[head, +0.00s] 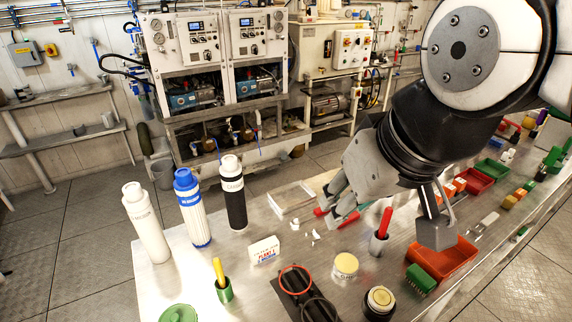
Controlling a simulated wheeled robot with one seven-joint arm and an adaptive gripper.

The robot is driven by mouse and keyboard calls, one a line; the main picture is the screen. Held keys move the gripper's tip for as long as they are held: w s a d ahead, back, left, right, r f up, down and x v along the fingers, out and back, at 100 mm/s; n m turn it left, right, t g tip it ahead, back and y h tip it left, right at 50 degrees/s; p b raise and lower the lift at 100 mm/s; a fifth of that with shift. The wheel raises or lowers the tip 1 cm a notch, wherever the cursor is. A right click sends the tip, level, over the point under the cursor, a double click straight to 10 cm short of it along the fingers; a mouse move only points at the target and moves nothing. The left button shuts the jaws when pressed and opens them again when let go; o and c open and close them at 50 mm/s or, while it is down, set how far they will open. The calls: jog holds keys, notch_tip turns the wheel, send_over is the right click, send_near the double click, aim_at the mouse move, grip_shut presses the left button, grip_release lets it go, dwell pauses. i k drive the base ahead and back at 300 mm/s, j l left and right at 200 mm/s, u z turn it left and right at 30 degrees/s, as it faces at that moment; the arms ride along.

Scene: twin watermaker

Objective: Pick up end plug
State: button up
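My gripper (388,222) hangs over the right half of the metal bench, its two grey fingers spread wide. Nothing shows held between them. A round black piece with a pale gold top (380,300) stands at the bench's front, below the gripper in the picture. It may be the end plug, but I cannot be sure. A cream round lidded piece (345,265) sits left of it.
Three upright filter cartridges, white (146,225), blue-white (193,210) and black (232,195), stand on the left. An orange-red bin (455,262) and a green block (421,281) are at right.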

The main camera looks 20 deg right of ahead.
aim_at(380, 300)
jog(key=j+z, duration=0.15)
jog(key=z, duration=1.5)
jog(key=k+j+z, duration=0.2)
jog(key=k+z, duration=0.15)
jog(key=k, duration=0.2)
